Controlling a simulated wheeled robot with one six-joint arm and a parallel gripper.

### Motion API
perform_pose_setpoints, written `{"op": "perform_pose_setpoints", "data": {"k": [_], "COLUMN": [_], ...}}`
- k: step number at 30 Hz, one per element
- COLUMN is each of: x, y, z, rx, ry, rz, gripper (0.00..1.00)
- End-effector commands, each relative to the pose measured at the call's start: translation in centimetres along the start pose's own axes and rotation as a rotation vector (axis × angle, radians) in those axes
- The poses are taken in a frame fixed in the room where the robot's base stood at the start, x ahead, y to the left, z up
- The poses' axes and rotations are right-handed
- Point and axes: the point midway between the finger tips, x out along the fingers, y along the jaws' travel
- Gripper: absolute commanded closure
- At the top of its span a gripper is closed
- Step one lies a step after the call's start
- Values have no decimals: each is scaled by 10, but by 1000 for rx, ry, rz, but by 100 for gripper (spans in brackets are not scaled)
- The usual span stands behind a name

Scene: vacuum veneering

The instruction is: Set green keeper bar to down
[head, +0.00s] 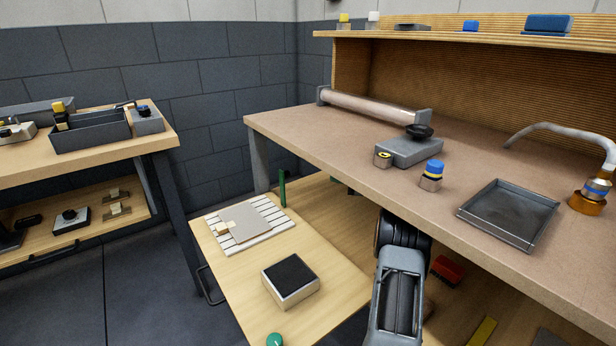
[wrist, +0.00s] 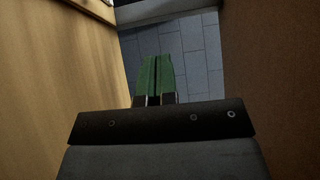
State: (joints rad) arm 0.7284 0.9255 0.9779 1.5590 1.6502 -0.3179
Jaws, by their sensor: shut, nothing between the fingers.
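The green keeper bar (head: 282,188) stands upright in the head view, at the back right corner of the white slatted board (head: 272,238). My gripper (wrist: 157,77) shows in the wrist view as two green finger pieces side by side on dark mounts, with only a thin seam between them. It looks shut and empty. I cannot make out the keeper bar apart from the fingers in that view.
A grey sheet (head: 238,222) lies on the slatted board. A black-topped block (head: 291,278) and a green knob (head: 274,340) are on the same pale wooden surface. The brown worktop (head: 320,139) overhangs at the right. In the wrist view wooden panels (wrist: 45,70) flank my gripper.

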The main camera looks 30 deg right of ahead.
Motion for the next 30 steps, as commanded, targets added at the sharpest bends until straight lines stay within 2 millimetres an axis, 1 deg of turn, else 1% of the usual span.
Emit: {"op": "perform_pose_setpoints", "data": {"k": [5,12,16,18,21,30], "x": [22,69,92,98,107,119], "y": [1,0,0,4,4,1], "z": [-1,-1,-1,6,15,27], "rx": [4,2,2,1,0,1], "ry": [4,4,3,4,4,3], "rz": [0,1,1,0,0,1], "gripper": [100,100,100,100,100,100]}}
